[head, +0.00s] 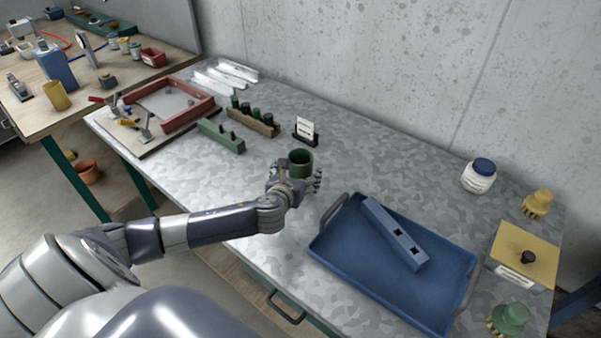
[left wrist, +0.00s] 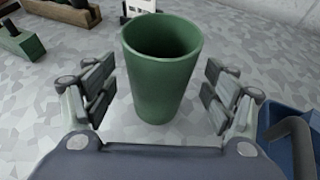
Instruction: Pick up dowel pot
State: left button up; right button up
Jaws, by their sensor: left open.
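The dowel pot looks to be the green cup (head: 301,160), upright on the grey mottled table. In the left wrist view the green cup (left wrist: 160,80) stands between the open fingers, with a gap on each side. My left gripper (head: 300,182) is at the cup's near side in the head view, and its fingers also show in the left wrist view (left wrist: 160,100). The cup's inside looks empty in the part that shows. My right gripper is in neither view.
A blue tray (head: 340,262) holding a blue slotted bar (head: 394,234) lies right of the gripper. Green (head: 221,136) and brown (head: 253,122) peg blocks and a small card stand (head: 306,131) are behind the cup. A white jar (head: 478,176) stands at the far right.

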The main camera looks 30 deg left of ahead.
pick_arm(q)
jog(key=shift+x, duration=1.05)
jog(key=shift+w+a+f, duration=0.1)
jog(key=shift+w+f, duration=0.05)
jog(key=shift+w, duration=0.2)
jog(key=c, duration=1.2)
jog(key=shift+c, duration=0.3)
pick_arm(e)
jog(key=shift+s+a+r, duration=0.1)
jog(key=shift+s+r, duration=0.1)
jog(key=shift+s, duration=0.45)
